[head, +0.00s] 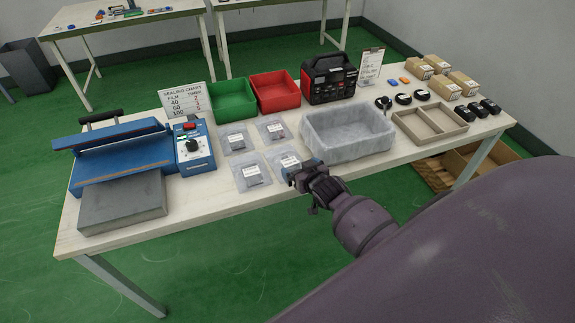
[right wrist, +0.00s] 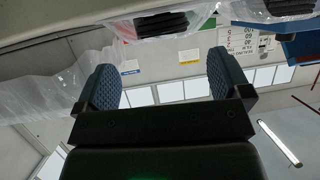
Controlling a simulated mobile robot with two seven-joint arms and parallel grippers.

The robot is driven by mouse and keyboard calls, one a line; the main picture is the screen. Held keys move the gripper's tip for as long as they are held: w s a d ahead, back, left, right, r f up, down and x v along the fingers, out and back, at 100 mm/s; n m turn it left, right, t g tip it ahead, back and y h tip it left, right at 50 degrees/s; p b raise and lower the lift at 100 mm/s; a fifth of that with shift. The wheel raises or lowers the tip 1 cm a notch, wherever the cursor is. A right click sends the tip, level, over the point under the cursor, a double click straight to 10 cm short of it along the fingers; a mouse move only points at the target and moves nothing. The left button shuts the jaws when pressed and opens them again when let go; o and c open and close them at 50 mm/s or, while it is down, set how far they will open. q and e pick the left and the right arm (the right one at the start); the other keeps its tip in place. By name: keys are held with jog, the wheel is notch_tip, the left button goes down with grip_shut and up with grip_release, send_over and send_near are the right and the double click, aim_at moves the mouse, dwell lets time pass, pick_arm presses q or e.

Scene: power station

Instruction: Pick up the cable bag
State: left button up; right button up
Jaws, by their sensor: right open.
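Several clear bags with dark contents lie on the table in the head view. The front right bag (head: 284,161) is close to my right gripper (head: 297,177), which partly covers its near side. The others are the front left bag (head: 250,171), the back left bag (head: 236,139) and the back right bag (head: 273,129). In the right wrist view, which looks upside down, my right gripper (right wrist: 163,80) has its fingers wide apart with nothing between them. A bag (right wrist: 160,22) shows above the fingers, apart from them. My left gripper is out of view.
A blue sealing machine (head: 125,155) stands left on the white table (head: 205,194). A lined grey bin (head: 347,150) is just right of the bags. Green (head: 231,103) and red (head: 275,92) bins stand behind.

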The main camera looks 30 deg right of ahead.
aim_at(289, 161)
jog(key=shift+a+b+x, duration=0.15)
jog(key=shift+x, duration=1.4)
jog(key=shift+a+b+x, duration=0.15)
jog(key=shift+x, duration=1.4)
jog(key=shift+r, duration=0.1)
jog(key=shift+c, duration=0.4)
jog(key=c, duration=0.9)
